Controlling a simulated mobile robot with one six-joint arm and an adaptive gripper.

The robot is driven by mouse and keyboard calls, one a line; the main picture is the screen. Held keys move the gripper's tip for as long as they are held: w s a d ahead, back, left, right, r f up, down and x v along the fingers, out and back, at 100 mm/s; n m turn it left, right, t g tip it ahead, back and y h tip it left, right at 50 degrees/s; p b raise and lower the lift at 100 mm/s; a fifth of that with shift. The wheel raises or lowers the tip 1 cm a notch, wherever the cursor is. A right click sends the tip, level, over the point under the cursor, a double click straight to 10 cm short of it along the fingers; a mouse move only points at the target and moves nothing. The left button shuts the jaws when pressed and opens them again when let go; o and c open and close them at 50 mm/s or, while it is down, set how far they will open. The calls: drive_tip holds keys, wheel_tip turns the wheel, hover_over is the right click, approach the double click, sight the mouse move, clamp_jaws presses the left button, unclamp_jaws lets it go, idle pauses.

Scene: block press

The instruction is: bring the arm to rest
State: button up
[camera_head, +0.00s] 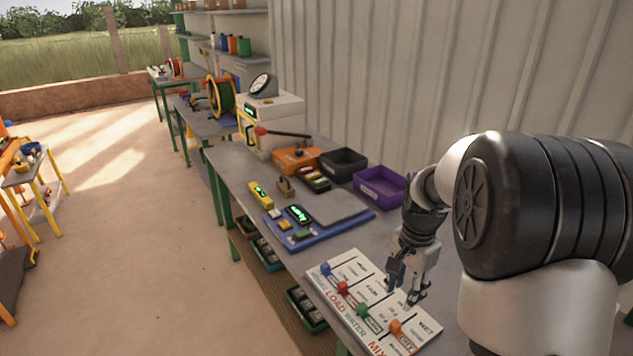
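My arm comes in from the right side of the head view, and my gripper (402,289) hangs from it, pointing down. Its fingers are apart with nothing visible between them. They appear over the right part of a white printed board (428,327) on the bench; the height above the board is hard to judge. The board carries words such as LOAD, WATER and MIX. A blue piece (325,268), a red piece (344,288), a green piece (362,310) and an orange piece (396,327) stand on it, all apart from the gripper.
The grey bench (232,166) holds a blue tray (318,238) with small devices, a yellow device (260,195), an orange bin (296,159), a black bin (343,163) and a purple bin (380,187). A press with a lever (284,132) stands behind. A corrugated wall (420,80) borders the bench.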

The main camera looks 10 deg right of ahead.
drive_tip(key=s+a+r+n+t, duration=0.2)
drive_tip(key=s+a+r+n, duration=0.5)
drive_tip(key=s+a+r, duration=0.35)
drive_tip(key=s+a+r+n+t, duration=0.1)
drive_tip(key=s+a+n, duration=0.4)
drive_tip(key=s, duration=0.5)
drive_tip(key=shift+s+a+r+n+t, duration=0.25)
drive_tip(key=shift+a+n+t, duration=0.1)
drive_tip(key=shift+n+t, duration=0.55)
